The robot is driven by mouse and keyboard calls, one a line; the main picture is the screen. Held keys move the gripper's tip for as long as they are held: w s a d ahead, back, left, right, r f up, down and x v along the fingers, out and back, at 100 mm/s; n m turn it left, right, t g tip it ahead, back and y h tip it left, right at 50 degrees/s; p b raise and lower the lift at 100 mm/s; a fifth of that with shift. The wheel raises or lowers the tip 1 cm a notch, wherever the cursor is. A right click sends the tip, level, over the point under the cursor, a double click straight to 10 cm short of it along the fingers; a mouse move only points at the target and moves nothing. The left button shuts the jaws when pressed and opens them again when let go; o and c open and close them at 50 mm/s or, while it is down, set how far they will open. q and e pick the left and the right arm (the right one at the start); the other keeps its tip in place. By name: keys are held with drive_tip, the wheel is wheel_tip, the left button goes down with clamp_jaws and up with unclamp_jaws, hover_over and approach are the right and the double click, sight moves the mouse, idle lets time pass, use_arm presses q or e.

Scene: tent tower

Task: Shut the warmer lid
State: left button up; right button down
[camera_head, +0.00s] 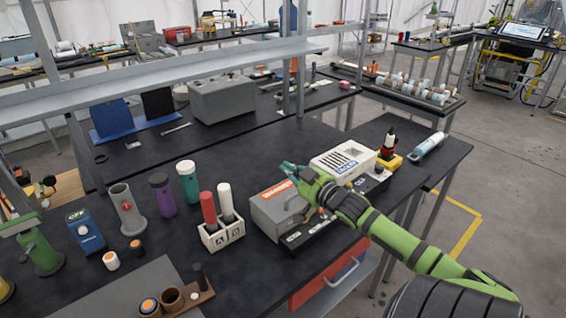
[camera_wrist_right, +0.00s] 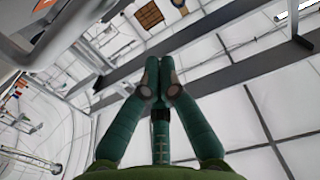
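The warmer (camera_head: 270,216) is a small grey box on the black bench in the head view, with a red label on its top. Its lid (camera_head: 264,196) looks down over the box; I cannot tell whether it is fully closed. My right gripper (camera_head: 287,168) is just above and behind the warmer's right side, with my green arm reaching in from the right. In the right wrist view, the right gripper's dark green fingers (camera_wrist_right: 159,78) meet at the tips with nothing visible between them. A pale grey edge (camera_wrist_right: 45,45) shows close by at upper left. My left gripper is out of view.
A white slotted box (camera_head: 343,160) stands right of the gripper, partly behind my arm. A white holder (camera_head: 222,237) with red and white cylinders stands left of the warmer. Several bottles and cups are farther left. A grey shelf (camera_head: 180,85) spans above the back.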

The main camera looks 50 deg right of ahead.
sight(301, 210)
drive_tip(key=shift+t, duration=0.9)
drive_tip(key=s+f, duration=0.1)
drive_tip(key=s+f+b, duration=0.1)
drive_tip(key=s+f, duration=0.1)
drive_tip(key=shift+s+a, duration=0.1)
drive_tip(key=shift+a, duration=0.1)
drive_tip(key=shift+s+f, duration=0.45)
drive_tip(key=shift+f, duration=0.15)
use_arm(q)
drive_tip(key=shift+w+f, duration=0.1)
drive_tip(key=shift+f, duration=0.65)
use_arm(e)
drive_tip(key=shift+s+a+f, duration=0.1)
drive_tip(key=shift+s+f, duration=0.1)
drive_tip(key=shift+f, duration=0.25)
drive_tip(key=shift+s+a+f, duration=0.1)
drive_tip(key=shift+s+f, duration=0.1)
drive_tip(key=shift+f, duration=0.25)
